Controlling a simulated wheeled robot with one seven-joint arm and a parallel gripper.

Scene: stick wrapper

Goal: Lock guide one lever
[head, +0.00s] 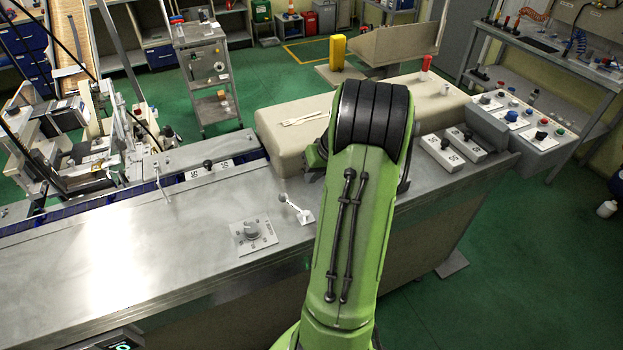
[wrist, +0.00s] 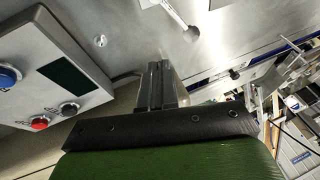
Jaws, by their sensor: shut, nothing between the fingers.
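A small lever with a round grey knob (head: 283,197) and a white base plate (head: 306,217) stands on the steel machine top, just left of my arm in the head view. A lever with a round knob (wrist: 190,33) also shows at the top of the wrist view, beyond and right of my gripper, apart from it. Another thin upright lever (head: 160,183) stands further left. I cannot tell from markings which is guide one. My gripper (wrist: 160,68) is shut and empty in the wrist view; my arm hides it in the head view.
A control box (wrist: 45,75) with blue, red and black buttons is close on the left in the wrist view. A dial plate (head: 252,234) sits on the machine top. Black-knobbed blocks (head: 443,155) and a button panel (head: 517,122) are at the right. The front-left steel top is clear.

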